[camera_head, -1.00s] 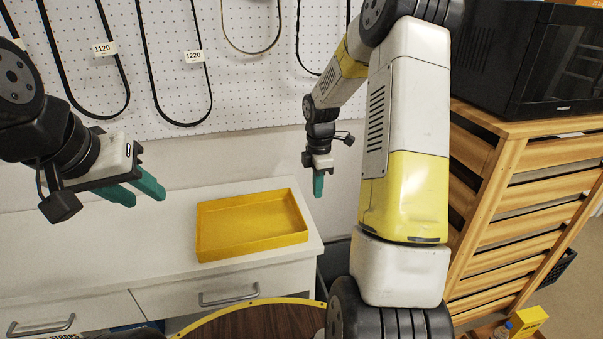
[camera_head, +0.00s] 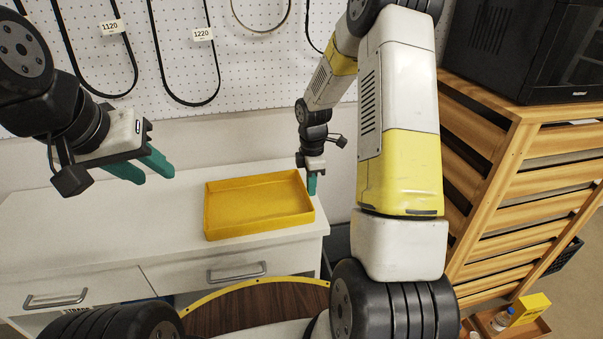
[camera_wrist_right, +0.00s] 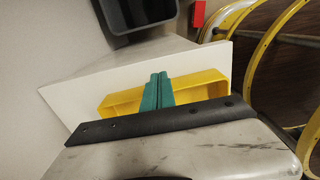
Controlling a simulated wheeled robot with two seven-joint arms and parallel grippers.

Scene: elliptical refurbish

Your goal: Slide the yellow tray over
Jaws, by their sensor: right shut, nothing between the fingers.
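The yellow tray (camera_head: 258,206) lies flat and empty on the white counter, near its right end. It also shows in the right wrist view (camera_wrist_right: 205,78), partly hidden behind my right fingers. My right gripper (camera_head: 312,188) points down, shut and empty, beside the tray's right wall near the far right corner. Whether it touches the wall I cannot tell. Its closed teal fingers show in the right wrist view (camera_wrist_right: 160,88). My left gripper (camera_head: 150,168) is raised over the counter, left of the tray. Its two teal fingers are apart with nothing between them.
The white counter (camera_head: 100,225) is clear left of the tray, with drawers below. A pegboard (camera_head: 240,85) with hanging belts is behind. A slatted wooden stand (camera_head: 530,165) bearing a black appliance (camera_head: 540,50) is at right. A round brown, yellow-rimmed surface (camera_head: 255,305) is in front.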

